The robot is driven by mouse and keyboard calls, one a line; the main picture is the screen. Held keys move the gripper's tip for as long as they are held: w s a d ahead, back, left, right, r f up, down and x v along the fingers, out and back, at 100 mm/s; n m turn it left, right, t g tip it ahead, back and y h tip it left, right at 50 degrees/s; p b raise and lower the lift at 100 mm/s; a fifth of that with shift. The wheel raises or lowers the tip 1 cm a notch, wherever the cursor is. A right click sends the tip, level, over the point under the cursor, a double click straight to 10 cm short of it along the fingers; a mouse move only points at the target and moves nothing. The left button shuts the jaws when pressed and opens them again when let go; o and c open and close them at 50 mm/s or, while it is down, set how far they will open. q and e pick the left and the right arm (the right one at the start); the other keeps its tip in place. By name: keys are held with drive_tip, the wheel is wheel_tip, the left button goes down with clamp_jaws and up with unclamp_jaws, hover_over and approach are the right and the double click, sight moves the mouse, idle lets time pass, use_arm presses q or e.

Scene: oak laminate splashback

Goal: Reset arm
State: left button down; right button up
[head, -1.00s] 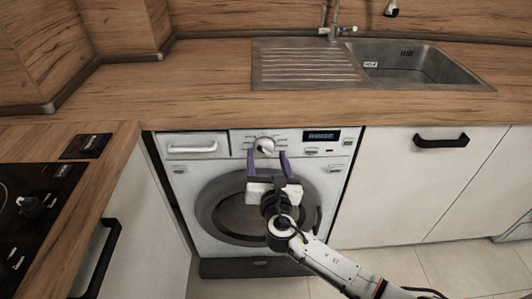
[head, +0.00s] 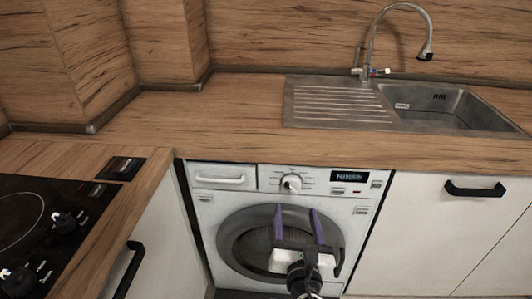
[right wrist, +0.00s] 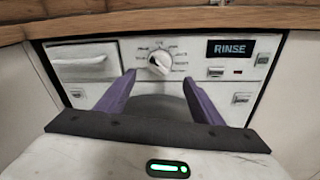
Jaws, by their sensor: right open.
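My right gripper (head: 297,226) is open and empty in front of the washing machine (head: 360,212). Its two purple fingers point up and toward the machine, over the upper part of the round door (head: 228,243) in the head view. The white selector dial (head: 291,183) is above the fingertips and apart from them. In the right wrist view the fingers (right wrist: 158,92) stand apart with the dial (right wrist: 160,62) seen beyond and between them. The display (head: 350,176) reads RINSE. My left gripper is not in view.
The wooden worktop (head: 200,125) runs above the machine, with a steel sink (head: 455,109) and tap (head: 372,45) at right. A black hob (head: 40,225) is at left. White cabinets with black handles (head: 475,189) flank the machine.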

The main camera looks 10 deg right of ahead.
drive_tip(key=s+f+m+g+y, duration=0.3)
drive_tip(key=s+f+m+g, duration=0.3)
drive_tip(key=s+f+m, duration=0.8)
drive_tip(key=s+f+m+g+y, duration=0.2)
drive_tip(key=s+f+m, duration=0.2)
drive_tip(key=s+m, duration=0.7)
drive_tip(key=m, duration=0.4)
drive_tip(key=shift+a+f+m+y, duration=0.3)
drive_tip(key=shift+a+f+y, duration=0.05)
drive_tip(key=shift+a+y, duration=0.05)
